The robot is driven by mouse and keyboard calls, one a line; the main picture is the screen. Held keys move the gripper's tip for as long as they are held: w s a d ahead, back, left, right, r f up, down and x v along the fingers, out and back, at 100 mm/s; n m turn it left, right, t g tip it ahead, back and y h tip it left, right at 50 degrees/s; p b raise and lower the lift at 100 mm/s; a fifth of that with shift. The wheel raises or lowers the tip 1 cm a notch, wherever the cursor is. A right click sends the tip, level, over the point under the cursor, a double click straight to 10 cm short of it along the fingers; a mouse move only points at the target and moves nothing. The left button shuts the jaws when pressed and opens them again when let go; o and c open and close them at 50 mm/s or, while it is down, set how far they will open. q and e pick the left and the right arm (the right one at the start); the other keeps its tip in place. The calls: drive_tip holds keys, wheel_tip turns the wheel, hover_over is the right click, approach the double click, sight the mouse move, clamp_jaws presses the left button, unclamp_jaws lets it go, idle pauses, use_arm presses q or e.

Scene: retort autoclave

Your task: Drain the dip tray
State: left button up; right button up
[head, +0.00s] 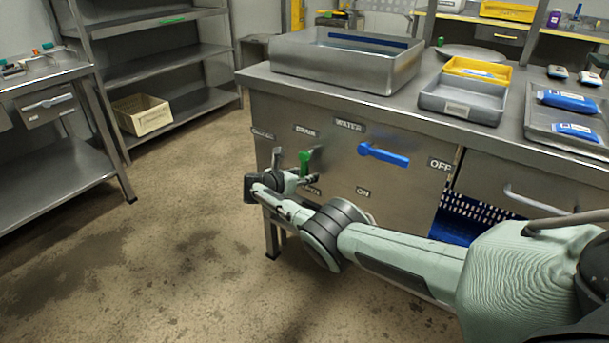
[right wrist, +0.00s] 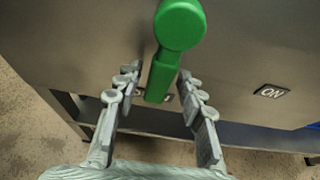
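The steel dip tray (head: 345,68) sits on the bench top. On the bench front below it, a green drain handle (head: 304,162) hangs about upright under the DRAIN label (head: 305,131). In the right wrist view the green handle (right wrist: 163,80) has a round knob at the top and a bar pointing down. My right gripper (head: 288,172) is at the handle. In the right wrist view its fingers (right wrist: 160,84) are spread, one on each side of the bar, with gaps visible. My left gripper is out of view. The tray's water level cannot be told.
A blue water lever (head: 384,154) lies level to the right, with an ON label (head: 363,191) below. A grey bin (head: 463,99), a yellow bin (head: 478,70) and a tray with blue packs (head: 568,100) share the bench. The floor at left is clear.

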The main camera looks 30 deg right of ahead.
drive_tip(key=shift+r, duration=0.1)
drive_tip(key=shift+a+r, duration=0.1)
drive_tip(key=shift+a, duration=0.15)
drive_tip(key=v, duration=1.1)
drive_tip(key=shift+s+a, duration=0.15)
drive_tip(key=shift+a, duration=0.05)
idle(1.5)
